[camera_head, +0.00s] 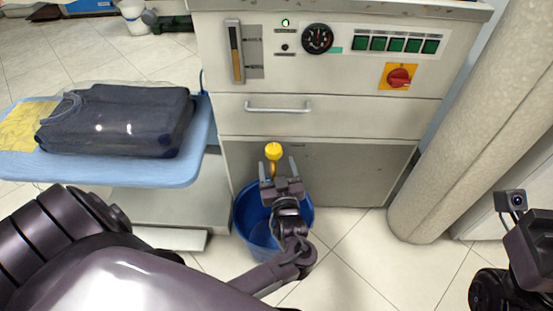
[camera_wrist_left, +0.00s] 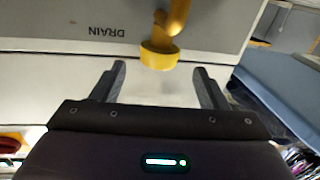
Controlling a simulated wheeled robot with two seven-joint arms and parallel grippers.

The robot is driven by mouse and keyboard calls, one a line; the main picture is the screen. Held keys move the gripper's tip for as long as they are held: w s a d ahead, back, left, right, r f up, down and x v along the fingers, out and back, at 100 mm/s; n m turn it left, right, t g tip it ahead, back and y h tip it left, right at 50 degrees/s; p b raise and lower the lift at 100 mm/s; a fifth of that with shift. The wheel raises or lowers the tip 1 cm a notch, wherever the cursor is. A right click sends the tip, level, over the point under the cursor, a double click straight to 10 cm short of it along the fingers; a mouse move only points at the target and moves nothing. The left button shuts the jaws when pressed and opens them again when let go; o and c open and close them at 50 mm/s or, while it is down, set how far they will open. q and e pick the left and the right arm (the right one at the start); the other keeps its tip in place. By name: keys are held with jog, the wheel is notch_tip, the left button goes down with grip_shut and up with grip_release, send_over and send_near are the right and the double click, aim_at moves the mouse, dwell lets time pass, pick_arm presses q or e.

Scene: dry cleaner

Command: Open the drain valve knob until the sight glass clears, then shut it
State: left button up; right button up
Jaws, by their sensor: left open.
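The yellow drain valve knob (camera_head: 273,151) sits low on the front of the machine. It also shows in the left wrist view (camera_wrist_left: 159,55), on a yellow pipe beside the upside-down word DRAIN. My left gripper (camera_head: 278,167) is open just in front of the knob. In the left wrist view its fingers (camera_wrist_left: 160,80) are spread to either side below the knob, with nothing between them. The sight glass (camera_head: 235,52) at the panel's upper left shows amber in its lower part and dark above. Part of my right arm shows at the right edge; its jaws are not visible.
A blue bucket (camera_head: 246,222) stands on the floor under the knob, partly behind my left wrist. A blue-topped board (camera_head: 90,170) with folded dark clothing (camera_head: 120,120) is at left. A red switch (camera_head: 398,77) is on the panel. A thick pale column (camera_head: 465,130) stands at right.

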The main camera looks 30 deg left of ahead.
aim_at(275, 157)
pick_arm(q)
jog(key=shift+b+x, duration=0.5)
jog(key=shift+x, duration=1.75)
jog(key=shift+c, duration=0.5)
